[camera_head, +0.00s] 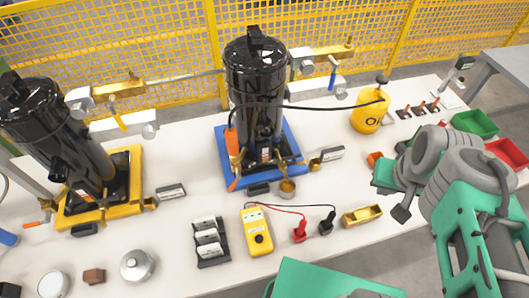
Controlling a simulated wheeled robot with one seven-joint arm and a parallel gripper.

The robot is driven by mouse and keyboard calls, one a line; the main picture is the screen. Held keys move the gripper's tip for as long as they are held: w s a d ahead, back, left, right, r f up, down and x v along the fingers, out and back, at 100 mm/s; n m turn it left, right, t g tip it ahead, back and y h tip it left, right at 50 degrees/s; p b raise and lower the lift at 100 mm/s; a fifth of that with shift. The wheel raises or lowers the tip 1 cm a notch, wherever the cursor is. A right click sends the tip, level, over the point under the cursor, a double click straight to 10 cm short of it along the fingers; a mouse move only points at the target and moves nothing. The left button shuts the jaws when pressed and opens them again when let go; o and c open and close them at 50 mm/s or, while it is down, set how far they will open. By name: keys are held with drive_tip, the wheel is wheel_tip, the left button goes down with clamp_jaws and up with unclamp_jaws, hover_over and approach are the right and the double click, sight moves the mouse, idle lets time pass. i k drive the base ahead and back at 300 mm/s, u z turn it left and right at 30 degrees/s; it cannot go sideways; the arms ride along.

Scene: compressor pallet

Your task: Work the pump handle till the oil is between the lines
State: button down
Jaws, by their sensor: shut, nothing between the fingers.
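A yellow oil can (368,112) marked with dark letters stands at the back right of the white table. A dark knob, seemingly its pump handle (382,79), stands on top. A black hose runs from near the can across to the middle black compressor (258,85), which stands upright on a blue base. I cannot make out an oil level or its lines on either compressor. My gripper (402,212), at the end of my grey and green arm on the right, is shut and empty. It is in front of the can, apart from it and the handle.
Another black compressor (50,130) stands on a yellow base at left. A yellow meter (257,233) with red and black leads, a grey rack (209,243) and a brass block (362,215) lie in front. Green (474,123) and red bins stand at right. Yellow mesh fencing (150,40) closes the back.

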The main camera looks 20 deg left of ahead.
sight(381, 79)
drive_tip(key=z, duration=1.45)
drive_tip(key=i, duration=1.4)
drive_tip(key=u, duration=4.05)
drive_tip(key=i, duration=0.5)
